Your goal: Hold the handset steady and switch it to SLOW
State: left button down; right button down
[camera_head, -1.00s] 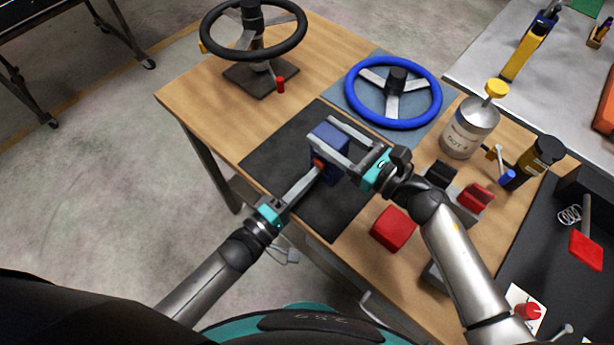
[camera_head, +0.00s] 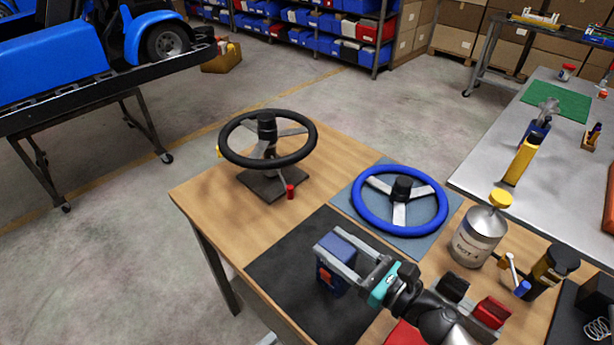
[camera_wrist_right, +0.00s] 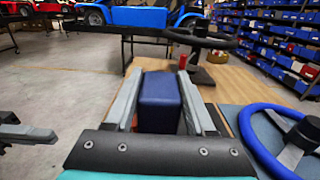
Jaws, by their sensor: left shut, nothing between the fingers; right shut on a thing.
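The handset (camera_head: 331,276) is a dark blue box with a red rocker or button (camera_head: 325,277) on its front face; I cannot read any SLOW marking. My right gripper (camera_head: 345,252) is shut on the handset, one finger on each side, over the black mat. In the right wrist view the handset (camera_wrist_right: 158,103) stands upright between the two grey fingers, and its switch face is mostly hidden. My left gripper (camera_wrist_right: 42,134) shows at the left edge of that view, shut, empty and apart from the handset. In the head view it is almost wholly below the frame.
The black mat (camera_head: 290,270) lies on the wooden table (camera_head: 205,195). A blue steering wheel (camera_head: 364,217) and a black steering wheel (camera_head: 231,155) stand behind. Open floor lies left.

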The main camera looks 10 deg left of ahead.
jog(key=shift+f, duration=0.25)
jog(key=c, duration=0.6)
grip_release()
jog(key=o, duration=0.4)
jog(key=shift+r, duration=0.2)
jog(key=shift+o, duration=0.2)
jog(key=shift+d, duration=0.1)
